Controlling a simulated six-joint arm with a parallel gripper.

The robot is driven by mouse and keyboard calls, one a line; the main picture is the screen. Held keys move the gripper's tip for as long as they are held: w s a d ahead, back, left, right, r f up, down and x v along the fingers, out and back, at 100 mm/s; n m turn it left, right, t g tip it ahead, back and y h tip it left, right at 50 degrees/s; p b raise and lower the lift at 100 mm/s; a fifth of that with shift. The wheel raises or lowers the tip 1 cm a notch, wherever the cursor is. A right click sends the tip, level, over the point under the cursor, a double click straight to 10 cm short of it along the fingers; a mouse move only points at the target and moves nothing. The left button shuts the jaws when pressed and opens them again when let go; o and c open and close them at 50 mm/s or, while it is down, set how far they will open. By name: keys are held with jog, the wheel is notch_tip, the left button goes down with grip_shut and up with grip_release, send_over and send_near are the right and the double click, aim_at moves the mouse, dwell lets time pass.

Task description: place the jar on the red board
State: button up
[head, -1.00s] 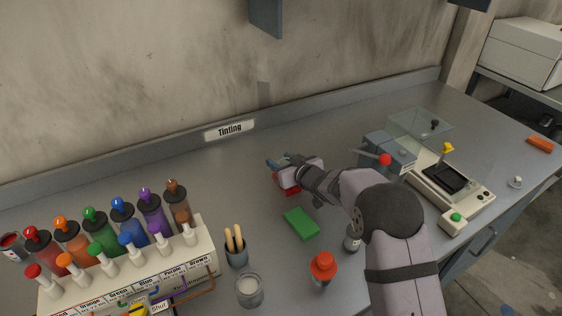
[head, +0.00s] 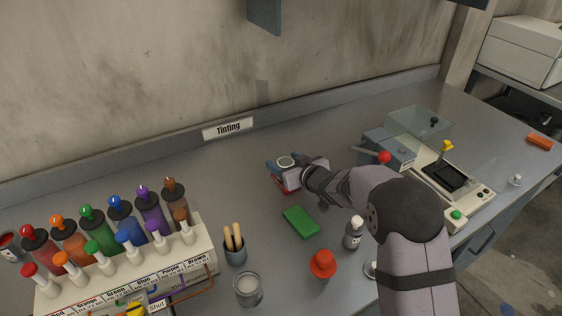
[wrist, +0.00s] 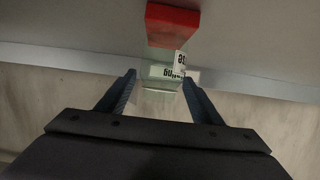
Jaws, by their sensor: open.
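My gripper (head: 284,165) is open above the bench, in front of the Tinting sign. A jar with a pale round top (head: 286,161) shows at its jaws in the head view. In the wrist view a clear, pale jar shape (wrist: 160,100) shows between the two spread fingers (wrist: 160,82). The red board (head: 282,188) lies under the gripper, mostly hidden in the head view. It also shows as a red block (wrist: 172,25) at the top of the wrist view. I cannot tell whether the jar rests on it.
A green block (head: 301,222), a small bottle (head: 354,233) and a red-capped container (head: 322,264) stand nearby. A glass with white contents (head: 247,289), a brush cup (head: 235,250) and a rack of colour bottles (head: 130,262) are left. A balance (head: 450,180) is right.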

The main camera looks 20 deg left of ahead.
jog(key=shift+v, duration=2.15)
